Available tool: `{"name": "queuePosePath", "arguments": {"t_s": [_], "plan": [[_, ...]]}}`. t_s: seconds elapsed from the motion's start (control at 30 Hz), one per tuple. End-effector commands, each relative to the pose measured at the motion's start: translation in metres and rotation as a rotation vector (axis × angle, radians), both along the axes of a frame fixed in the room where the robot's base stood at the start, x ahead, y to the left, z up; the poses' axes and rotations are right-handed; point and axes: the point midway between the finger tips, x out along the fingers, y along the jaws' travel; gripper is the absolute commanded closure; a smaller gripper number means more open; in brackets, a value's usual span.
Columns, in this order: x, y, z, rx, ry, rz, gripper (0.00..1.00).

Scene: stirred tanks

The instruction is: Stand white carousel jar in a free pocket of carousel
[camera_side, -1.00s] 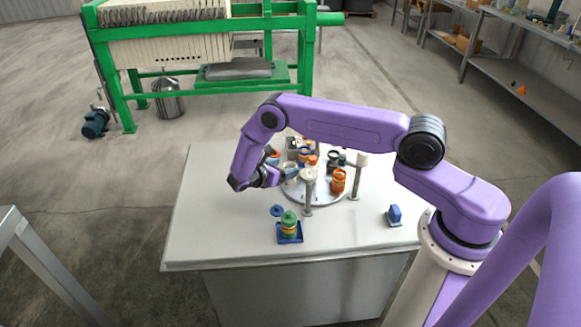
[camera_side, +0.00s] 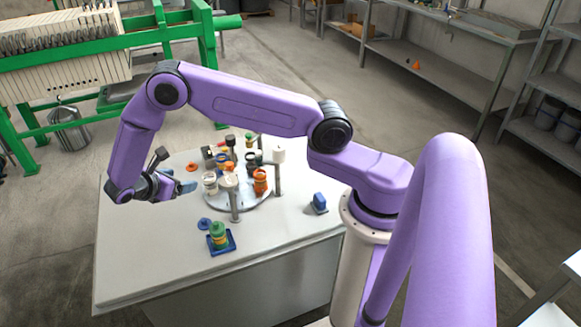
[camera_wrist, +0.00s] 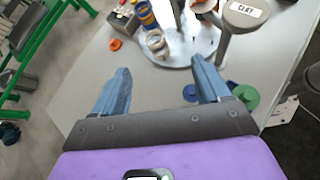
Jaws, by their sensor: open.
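The white jar (camera_side: 209,183) stands upright at the left edge of the round grey carousel (camera_side: 240,205). It also shows in the wrist view (camera_wrist: 156,43), at the near rim of the carousel (camera_wrist: 178,60), apart from my fingers. Whether it is fully seated in a pocket is hard to tell. My gripper (camera_side: 178,181) is to the left of the jar, open and empty. Other jars stand on the carousel, including an orange one (camera_side: 260,182).
Posts rise around the carousel; the front one (camera_side: 234,202) stands close to the white jar. An orange lid (camera_side: 192,167) lies behind. A blue block (camera_side: 319,203) stands right. The table's left front is clear.

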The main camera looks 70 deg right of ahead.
Motion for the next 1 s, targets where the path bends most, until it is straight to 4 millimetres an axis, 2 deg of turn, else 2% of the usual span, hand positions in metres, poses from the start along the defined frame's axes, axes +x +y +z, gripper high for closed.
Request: {"name": "queuePosePath", "arguments": {"t_s": [0.03,0.2,0.37,0.5,0.8,1.0], "plan": [[-0.009,0.009,0.018,0.045,-0.027,-0.007,0.25],[-0.049,0.035,0.062,0.195,-0.092,-0.043,0.25],[-0.096,0.052,0.098,0.343,-0.140,-0.080,0.25],[-0.143,0.060,0.125,0.474,-0.170,-0.115,0.25],[-0.252,0.056,0.164,0.757,-0.187,-0.206,0.25],[-0.314,0.043,0.174,0.912,-0.166,-0.270,0.25]]}}
